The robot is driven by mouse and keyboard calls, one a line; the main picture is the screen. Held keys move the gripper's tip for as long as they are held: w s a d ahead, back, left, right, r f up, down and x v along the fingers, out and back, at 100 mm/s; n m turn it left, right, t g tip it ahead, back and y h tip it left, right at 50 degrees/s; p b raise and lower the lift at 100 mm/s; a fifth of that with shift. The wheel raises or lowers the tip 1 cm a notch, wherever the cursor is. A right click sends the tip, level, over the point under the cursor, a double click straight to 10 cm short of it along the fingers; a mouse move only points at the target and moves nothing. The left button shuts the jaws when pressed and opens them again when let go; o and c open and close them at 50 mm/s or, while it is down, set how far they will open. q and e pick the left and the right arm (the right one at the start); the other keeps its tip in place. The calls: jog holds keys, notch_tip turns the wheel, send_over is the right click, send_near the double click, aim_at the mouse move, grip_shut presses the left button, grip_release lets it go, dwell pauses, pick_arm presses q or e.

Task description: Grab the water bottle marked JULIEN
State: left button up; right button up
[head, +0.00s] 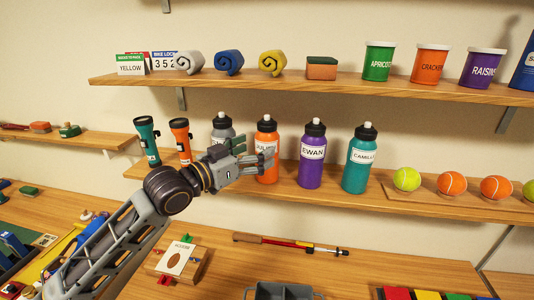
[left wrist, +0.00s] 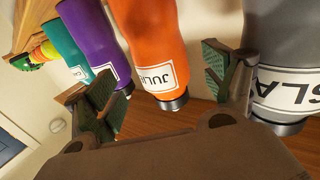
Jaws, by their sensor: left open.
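The orange water bottle (head: 267,133) stands upright on the middle shelf. Its label is partly hidden by my gripper in the head view; in the left wrist view the bottle (left wrist: 146,40) shows "JULI" on its label. My left gripper (head: 264,158) is open and in front of this bottle. In the left wrist view the orange bottle appears between the two spread fingers of the gripper (left wrist: 163,88), with neither finger closed on it. My right gripper is not in view.
A grey bottle (head: 222,126) stands left of the orange one, partly hidden by my gripper. The purple EWAN bottle (head: 311,170) and teal CAMILLE bottle (head: 358,176) stand to the right. Two flashlights (head: 180,138) are at the left. The upper shelf (head: 220,80) runs above.

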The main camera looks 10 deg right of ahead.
aim_at(258, 146)
pick_arm(q)
jog(key=shift+r+p+x, duration=0.15)
jog(key=shift+p+x, duration=0.3)
jog(key=shift+x, duration=0.6)
jog(key=shift+r+p+x, duration=0.2)
jog(key=shift+p+x, duration=0.25)
jog(key=shift+x, duration=0.6)
jog(key=shift+w+d+f, duration=0.1)
jog(key=shift+w+d, duration=0.25)
jog(key=shift+w, duration=0.05)
jog(key=c, duration=1.5)
jog(key=shift+c, duration=0.2)
